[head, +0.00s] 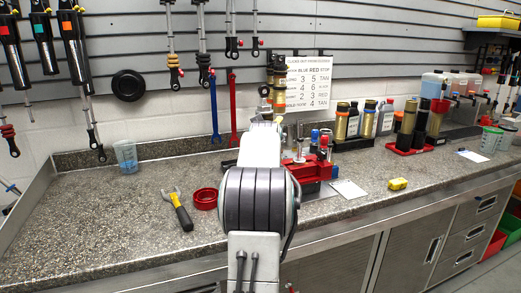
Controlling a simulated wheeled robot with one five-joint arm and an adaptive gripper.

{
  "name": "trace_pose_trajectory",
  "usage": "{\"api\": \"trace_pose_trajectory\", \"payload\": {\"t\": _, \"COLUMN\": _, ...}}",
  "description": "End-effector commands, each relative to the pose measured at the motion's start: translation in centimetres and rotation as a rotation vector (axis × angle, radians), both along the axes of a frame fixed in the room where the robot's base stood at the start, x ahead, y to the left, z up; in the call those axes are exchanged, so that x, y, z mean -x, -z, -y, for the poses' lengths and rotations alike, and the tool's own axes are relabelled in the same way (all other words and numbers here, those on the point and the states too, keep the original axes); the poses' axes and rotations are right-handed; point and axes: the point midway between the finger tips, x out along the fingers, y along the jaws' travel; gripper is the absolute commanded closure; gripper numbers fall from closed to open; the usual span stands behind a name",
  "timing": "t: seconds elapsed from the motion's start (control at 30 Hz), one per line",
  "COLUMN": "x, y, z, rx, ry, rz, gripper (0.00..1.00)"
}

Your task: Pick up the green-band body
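No body in the head view shows a green band that I can make out for sure.
A red vise-like fixture (309,172) stands just right. A clear cup (126,156) is at back left. The bench's left front is clear.

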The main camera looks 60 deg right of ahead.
Motion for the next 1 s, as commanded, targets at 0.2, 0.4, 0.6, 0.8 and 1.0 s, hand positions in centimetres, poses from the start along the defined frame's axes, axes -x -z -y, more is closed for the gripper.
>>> {"api": "trace_pose_trajectory", "payload": {"t": 0.2, "x": 0.18, "y": 0.15, "z": 0.22, "rx": 0.002, "ry": 0.004, "rz": -0.001, "gripper": 0.00}}
{"api": "trace_pose_trajectory", "payload": {"t": 0.4, "x": 0.16, "y": 0.17, "z": 0.20, "rx": 0.001, "ry": 0.003, "rz": -0.001, "gripper": 0.11}}
{"api": "trace_pose_trajectory", "payload": {"t": 0.6, "x": 0.14, "y": 0.19, "z": 0.19, "rx": 0.001, "ry": 0.003, "rz": -0.001, "gripper": 0.29}}
{"api": "trace_pose_trajectory", "payload": {"t": 0.8, "x": 0.12, "y": 0.25, "z": 0.18, "rx": 0.000, "ry": 0.003, "rz": -0.001, "gripper": 0.46}}
{"api": "trace_pose_trajectory", "payload": {"t": 1.0, "x": 0.14, "y": -0.20, "z": 0.19, "rx": 0.008, "ry": 0.003, "rz": 0.003, "gripper": 0.62}}
